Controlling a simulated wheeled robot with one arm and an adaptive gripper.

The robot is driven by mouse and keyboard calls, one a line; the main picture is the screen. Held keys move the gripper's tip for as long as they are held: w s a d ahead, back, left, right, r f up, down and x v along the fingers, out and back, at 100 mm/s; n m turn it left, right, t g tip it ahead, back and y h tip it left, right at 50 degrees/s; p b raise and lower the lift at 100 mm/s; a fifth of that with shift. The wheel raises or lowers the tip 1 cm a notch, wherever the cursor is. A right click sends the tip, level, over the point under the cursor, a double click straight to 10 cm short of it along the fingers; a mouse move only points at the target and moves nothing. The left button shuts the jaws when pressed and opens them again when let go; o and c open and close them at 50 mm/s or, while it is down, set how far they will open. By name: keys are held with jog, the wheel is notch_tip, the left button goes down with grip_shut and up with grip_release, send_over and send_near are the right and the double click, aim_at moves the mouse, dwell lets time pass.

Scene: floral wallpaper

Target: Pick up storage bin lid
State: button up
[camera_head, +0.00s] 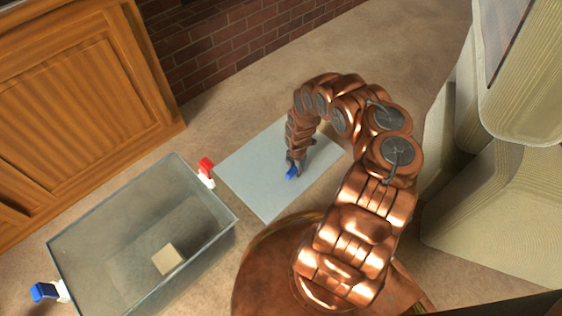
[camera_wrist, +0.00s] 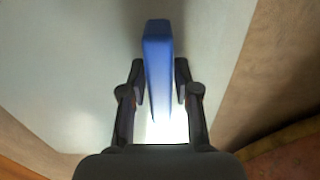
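The storage bin lid (camera_head: 251,168) is a flat pale grey sheet lying on the carpet, right of the storage bin. It has a blue handle (camera_head: 291,173) standing up from it. In the wrist view the blue handle (camera_wrist: 158,62) stands between the two dark fingers, with the lid (camera_wrist: 60,60) behind it. My gripper (camera_wrist: 160,92) is open around the handle, with a small gap visible on each side. In the head view my gripper (camera_head: 295,163) is low over the lid at the handle, and my arm hides the lid's right part.
A wooden cabinet (camera_head: 90,90) is upper left, a beige armchair (camera_head: 500,200) at the right. Carpet beyond the lid is clear.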

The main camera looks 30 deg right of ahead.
grip_shut()
jog(key=shift+r, duration=0.15)
